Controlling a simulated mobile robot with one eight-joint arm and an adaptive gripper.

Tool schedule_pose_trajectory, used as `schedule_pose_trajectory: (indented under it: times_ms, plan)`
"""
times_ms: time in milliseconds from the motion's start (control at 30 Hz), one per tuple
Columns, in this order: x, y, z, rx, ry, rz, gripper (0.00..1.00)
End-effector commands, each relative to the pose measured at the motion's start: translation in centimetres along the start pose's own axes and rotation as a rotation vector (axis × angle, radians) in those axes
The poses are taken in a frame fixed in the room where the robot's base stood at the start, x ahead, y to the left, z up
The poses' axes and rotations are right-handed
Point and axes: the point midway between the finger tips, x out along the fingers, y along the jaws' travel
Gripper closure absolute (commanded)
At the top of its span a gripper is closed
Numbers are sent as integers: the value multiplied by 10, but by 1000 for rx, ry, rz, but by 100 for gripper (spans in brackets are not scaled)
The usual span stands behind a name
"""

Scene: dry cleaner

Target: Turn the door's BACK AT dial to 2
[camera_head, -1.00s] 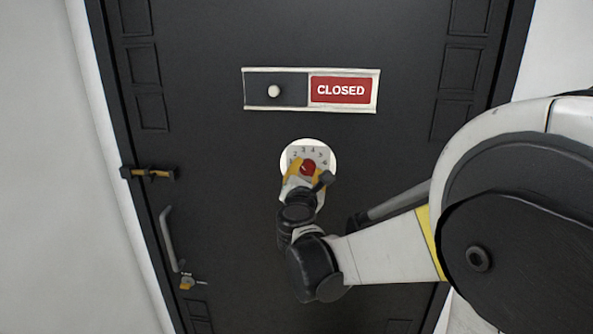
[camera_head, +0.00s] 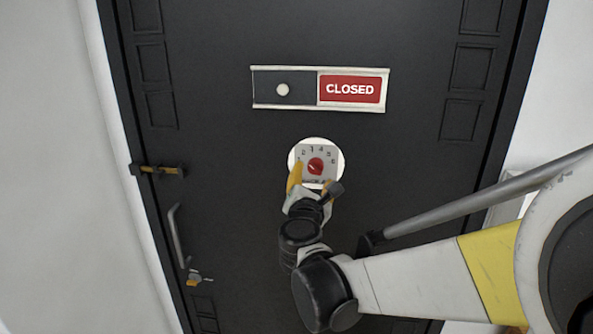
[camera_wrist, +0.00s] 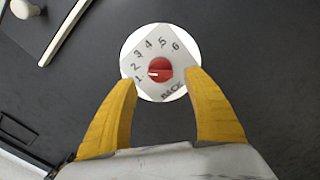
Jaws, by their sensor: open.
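The BACK AT dial is a red round knob (camera_head: 315,166) on a pale square plate (camera_head: 303,153) with numbers 1 to 6, set on a white disc on the dark door. In the wrist view the knob (camera_wrist: 160,66) has a white mark at its left, pointing slightly down toward the 1. The plate (camera_wrist: 180,62) looks tilted there. My gripper (camera_head: 311,182) is open and empty, just below the knob. In the wrist view its yellow fingers (camera_wrist: 160,78) are spread on both sides of the knob, apart from it. They cover part of the plate's lower edge.
A CLOSED slider sign (camera_head: 352,89) with a white knob (camera_head: 282,90) is above the dial. A latch (camera_head: 158,170) and a door handle (camera_head: 178,236) are at the door's left. The door around the dial is flat and clear.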

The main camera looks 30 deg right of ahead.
Motion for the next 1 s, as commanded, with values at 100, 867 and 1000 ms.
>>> schedule_pose_trajectory:
  times_ms: [100, 867, 1000]
  plan:
    - [-28, 1, 0, 0, 2, 3, 40]
    - [-69, -1, 0, 3, 1, -2, 40]
    - [-74, -19, -10, 151, 44, -56, 40]
